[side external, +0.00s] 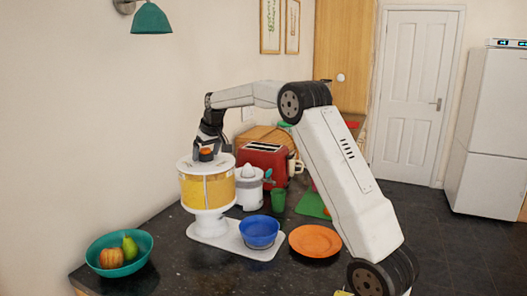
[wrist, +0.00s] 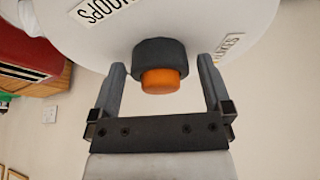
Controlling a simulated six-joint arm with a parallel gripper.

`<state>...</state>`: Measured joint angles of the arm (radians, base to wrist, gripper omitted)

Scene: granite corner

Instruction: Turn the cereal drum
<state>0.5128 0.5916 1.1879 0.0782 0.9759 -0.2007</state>
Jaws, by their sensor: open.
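The cereal drum (side external: 208,190) stands on a white pedestal at the left of the counter, with yellow cereal behind its clear wall and a white lid. In the wrist view its white top (wrist: 205,22) carries labels, one reading "HOOPS" and one partly hidden. A dark round knob with an orange cap (wrist: 160,80) sticks out of the lid's middle. My gripper (wrist: 162,72) is open, one finger on each side of the knob, with a visible gap at each side. In the side view my gripper is over the lid, its fingers too small to make out.
A blue bowl (side external: 259,232) stands on the white board in front of the drum. A teal bowl with fruit (side external: 119,252) is at left, an orange plate (side external: 315,241) at right. A white juicer (side external: 249,188), a red toaster (side external: 264,163) and a green cup (side external: 278,200) stand close behind.

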